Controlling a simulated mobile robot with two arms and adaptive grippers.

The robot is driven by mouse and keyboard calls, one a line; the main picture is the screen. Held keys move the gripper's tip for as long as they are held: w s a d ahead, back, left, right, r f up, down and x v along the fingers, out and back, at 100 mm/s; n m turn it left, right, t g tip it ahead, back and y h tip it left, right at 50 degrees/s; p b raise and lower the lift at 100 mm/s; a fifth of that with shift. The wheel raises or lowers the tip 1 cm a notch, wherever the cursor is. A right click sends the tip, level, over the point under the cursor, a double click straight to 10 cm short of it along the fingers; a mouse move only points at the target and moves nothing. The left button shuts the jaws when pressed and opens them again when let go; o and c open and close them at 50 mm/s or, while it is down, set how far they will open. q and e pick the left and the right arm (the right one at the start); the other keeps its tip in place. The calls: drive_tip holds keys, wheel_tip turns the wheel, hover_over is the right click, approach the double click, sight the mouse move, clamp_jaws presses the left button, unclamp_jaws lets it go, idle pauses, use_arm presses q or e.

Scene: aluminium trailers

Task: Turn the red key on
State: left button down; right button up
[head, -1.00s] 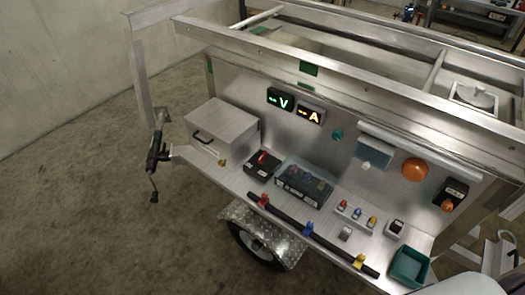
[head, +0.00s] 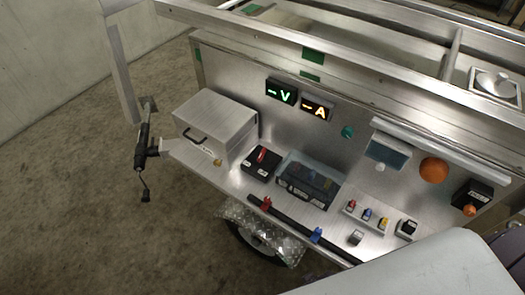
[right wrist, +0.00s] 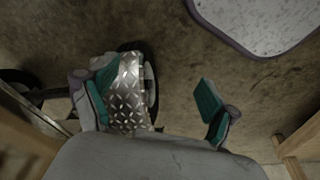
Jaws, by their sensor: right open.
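The red key (head: 261,155) appears to be the red handle on top of a black switch box (head: 258,168). The box sits on the trailer's metal shelf, between the silver case and a clear-lidded box. Whether the key is on or off is too small to tell. My right gripper (right wrist: 157,100) shows in the right wrist view with its teal fingers spread wide and nothing between them. It is above the floor near the diamond-plate fender (right wrist: 130,95), and the key is not in that view. My left gripper is not in view.
A silver case (head: 215,125) stands left of the switch box and a clear-lidded box (head: 308,185) right of it. A dark bar (head: 290,222) with coloured clips runs along the shelf's front. My grey arm covers the lower right. Lit displays (head: 281,92) are on the panel.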

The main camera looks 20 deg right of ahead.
drive_tip(key=w+a+r+n+t+y+b, duration=0.1)
drive_tip(key=w+r, duration=0.3)
drive_tip(key=r, duration=0.8)
drive_tip(key=w+a+r+t+b, duration=0.15)
drive_tip(key=w+r, duration=0.35)
drive_tip(key=r, duration=0.8)
drive_tip(key=w+n, duration=0.1)
drive_tip(key=w, duration=0.4)
drive_tip(key=w+a+n+g+y, duration=0.1)
drive_tip(key=w+n, duration=0.1)
drive_tip(key=w, duration=0.2)
drive_tip(key=w+a+r+n, duration=0.1)
drive_tip(key=w+n, duration=0.1)
drive_tip(key=w, duration=0.3)
drive_tip(key=shift+w+g+y, duration=0.25)
drive_tip(key=shift+w+y, duration=0.05)
drive_tip(key=shift+w, duration=0.05)
drive_tip(key=w+d+r+n, duration=0.1)
drive_tip(key=w+d+r, duration=0.15)
drive_tip(key=w, duration=0.55)
approach(262, 153)
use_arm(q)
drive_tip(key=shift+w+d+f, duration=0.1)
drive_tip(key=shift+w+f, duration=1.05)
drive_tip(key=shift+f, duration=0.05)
use_arm(e)
drive_tip(key=shift+n+y, duration=0.3)
drive_tip(key=x, duration=0.9)
drive_tip(key=shift+d, duration=0.3)
